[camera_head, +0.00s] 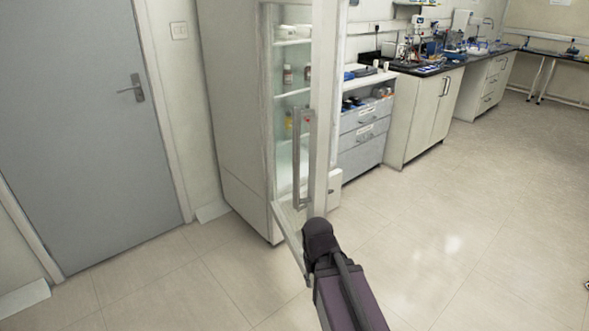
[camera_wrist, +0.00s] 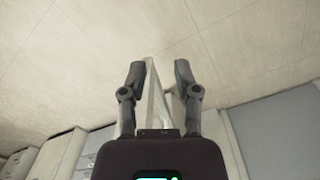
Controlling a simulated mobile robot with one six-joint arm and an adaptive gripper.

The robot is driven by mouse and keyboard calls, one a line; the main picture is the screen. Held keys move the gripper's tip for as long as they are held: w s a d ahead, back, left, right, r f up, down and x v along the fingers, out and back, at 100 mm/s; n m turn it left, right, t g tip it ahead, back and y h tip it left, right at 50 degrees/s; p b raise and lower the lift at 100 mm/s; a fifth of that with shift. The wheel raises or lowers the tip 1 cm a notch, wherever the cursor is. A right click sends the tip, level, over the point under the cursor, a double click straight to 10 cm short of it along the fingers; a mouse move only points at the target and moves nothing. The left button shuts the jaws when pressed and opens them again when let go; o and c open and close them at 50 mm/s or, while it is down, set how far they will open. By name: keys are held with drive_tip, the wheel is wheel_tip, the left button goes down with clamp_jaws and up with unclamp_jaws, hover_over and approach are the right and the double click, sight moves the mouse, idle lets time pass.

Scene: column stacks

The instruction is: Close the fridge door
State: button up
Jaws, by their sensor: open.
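The fridge (camera_head: 235,115) is a tall pale cabinet in the head view. Its glass-fronted door (camera_head: 321,130) stands open, swung out toward me. A long upright grey handle (camera_head: 298,165) is on the door. Bottles show on the shelves inside. The dark end of my arm is in front of the door's lower part, and my fingers are not clearly seen there. In the wrist view, my gripper (camera_wrist: 160,72) is open. A pale upright strip, apparently the door's edge (camera_wrist: 151,85), shows between the two fingers. I cannot tell whether they touch it.
A closed grey room door (camera_head: 80,110) is on the left. Grey drawers (camera_head: 362,135) and white cupboards (camera_head: 424,115) stand right of the fridge, with lab equipment on the counter. The tiled floor (camera_head: 480,210) is clear to the right.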

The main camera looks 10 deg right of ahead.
drive_tip(key=shift+w, duration=0.3)
clamp_jaws()
drive_tip(key=w+r+n+h, duration=0.2)
drive_tip(key=w+r+h, duration=0.5)
drive_tip(key=w+h, duration=0.35)
drive_tip(key=w+a+r+t+h, duration=0.3)
drive_tip(key=w+a+r+h, duration=0.4)
drive_tip(key=a+r, duration=0.4)
drive_tip(key=shift+a+r+p, duration=0.35)
drive_tip(key=shift+r+p, duration=0.1)
drive_tip(key=shift+r, duration=0.35)
